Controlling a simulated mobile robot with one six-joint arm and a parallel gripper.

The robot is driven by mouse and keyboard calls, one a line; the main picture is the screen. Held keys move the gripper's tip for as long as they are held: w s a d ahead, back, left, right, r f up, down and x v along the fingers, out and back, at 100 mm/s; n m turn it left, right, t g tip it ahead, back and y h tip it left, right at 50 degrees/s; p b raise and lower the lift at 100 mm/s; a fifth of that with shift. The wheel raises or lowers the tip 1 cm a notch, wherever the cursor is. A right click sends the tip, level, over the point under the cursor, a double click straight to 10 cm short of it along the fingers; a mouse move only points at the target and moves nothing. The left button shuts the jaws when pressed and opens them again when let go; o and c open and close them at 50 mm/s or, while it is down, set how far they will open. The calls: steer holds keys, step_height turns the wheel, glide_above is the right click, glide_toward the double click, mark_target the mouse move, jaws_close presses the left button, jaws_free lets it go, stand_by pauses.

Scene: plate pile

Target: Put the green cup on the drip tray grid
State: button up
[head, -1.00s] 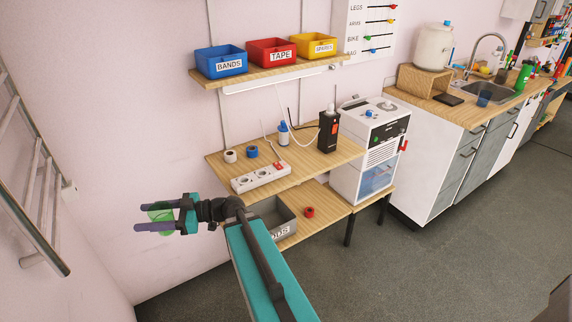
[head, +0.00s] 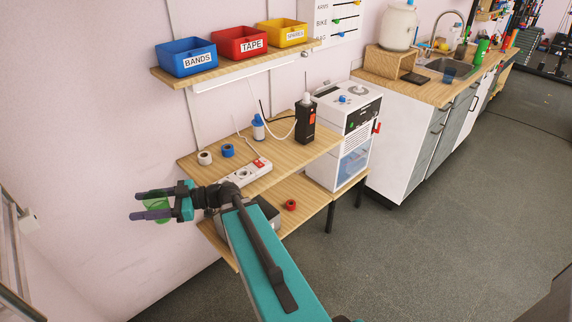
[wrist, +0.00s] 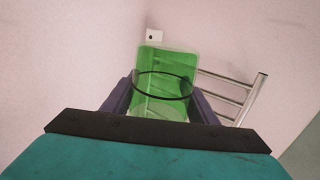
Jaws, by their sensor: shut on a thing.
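The green cup (head: 157,207) is translucent and sits between the two dark fingers of my gripper (head: 152,205) at the left of the head view. In the wrist view the cup (wrist: 165,85) fills the space between the fingers, with a dark ring around its middle. My gripper is shut on it and holds it in the air, away from the shelves. No drip tray grid can be made out in either view.
A wooden bench (head: 290,165) holds a power strip (head: 240,178), tape rolls and a black device (head: 305,122). A white machine (head: 345,130) stands beside it. The sink counter (head: 425,90) is at the right. Grey floor (head: 440,220) is clear.

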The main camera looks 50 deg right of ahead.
steer(key=shift+w+d+f, duration=0.1)
steer(key=shift+w+d, duration=0.1)
steer(key=shift+d, duration=0.2)
steer(key=d+m+t+h+b, duration=0.1)
steer(key=d+m+t+h, duration=0.1)
steer(key=d, duration=0.8)
steer(key=d+f+m+t+h+b, duration=0.1)
steer(key=d+m+t+h+b, duration=0.1)
steer(key=d, duration=0.8)
steer(key=d+m+t+h+b, duration=0.1)
steer(key=d+h, duration=0.2)
steer(key=d, duration=0.7)
steer(key=shift+s+d+f+m+t, duration=0.2)
steer(key=shift+f+m+t, duration=0.15)
steer(key=shift+m+t, duration=0.05)
steer(key=s+d+m+h+b, duration=0.1)
steer(key=s+d, duration=0.4)
steer(key=d, duration=0.5)
steer(key=s+d+m+t+h+b, duration=0.1)
steer(key=s+d+h, duration=0.4)
steer(key=d, duration=0.5)
steer(key=s+d+m+h+b, duration=0.2)
steer(key=s+d, duration=0.5)
steer(key=d, duration=0.4)
steer(key=shift+m+t+h, duration=0.3)
steer(key=shift+m+h, duration=0.3)
steer(key=shift+m, duration=0.4)
steer(key=shift+w+d, duration=0.1)
